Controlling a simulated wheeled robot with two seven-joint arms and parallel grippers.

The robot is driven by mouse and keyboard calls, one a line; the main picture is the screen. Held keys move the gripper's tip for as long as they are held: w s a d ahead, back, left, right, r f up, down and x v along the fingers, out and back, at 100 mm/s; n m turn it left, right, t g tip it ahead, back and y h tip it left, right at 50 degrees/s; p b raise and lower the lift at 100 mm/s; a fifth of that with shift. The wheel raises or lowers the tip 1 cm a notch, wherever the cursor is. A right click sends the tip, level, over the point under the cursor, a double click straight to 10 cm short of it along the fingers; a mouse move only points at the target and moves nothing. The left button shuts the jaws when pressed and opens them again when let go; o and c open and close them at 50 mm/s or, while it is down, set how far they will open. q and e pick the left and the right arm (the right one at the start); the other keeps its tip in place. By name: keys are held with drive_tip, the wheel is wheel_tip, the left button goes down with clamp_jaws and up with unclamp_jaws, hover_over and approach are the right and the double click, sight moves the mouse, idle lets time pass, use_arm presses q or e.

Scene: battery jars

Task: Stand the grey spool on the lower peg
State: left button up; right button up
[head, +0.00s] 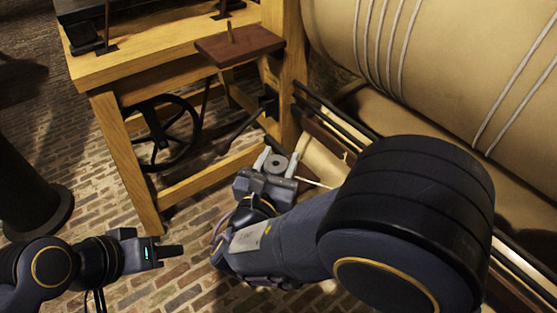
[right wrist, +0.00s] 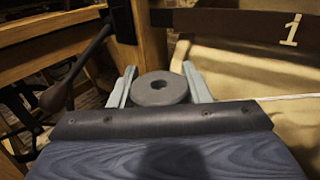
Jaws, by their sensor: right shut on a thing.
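The grey spool (head: 275,164) is a round disc with a hole in its middle. My right gripper (head: 277,159) is shut on it, with one pale finger on each side. In the right wrist view the spool (right wrist: 160,89) sits between the fingers with its holed face up. I cannot tell whether another peg is in view. My left gripper (head: 171,251) is low at the left, edge-on.
The wooden bench (head: 120,66) has legs, a lower rail and a black wheel (head: 165,133) underneath. A large tan cylinder (head: 430,60) with cords fills the right. A dark post (head: 30,190) stands at the left. Brick floor lies open between post and bench.

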drive_tip(key=o, duration=1)
drive_tip(key=shift+f, duration=0.15)
drive_tip(key=shift+c, duration=0.2)
drive_tip(key=shift+r, duration=0.25)
drive_tip(key=p+v, duration=0.2)
drive_tip(key=v, duration=1)
drive_tip(key=shift+s, duration=0.1)
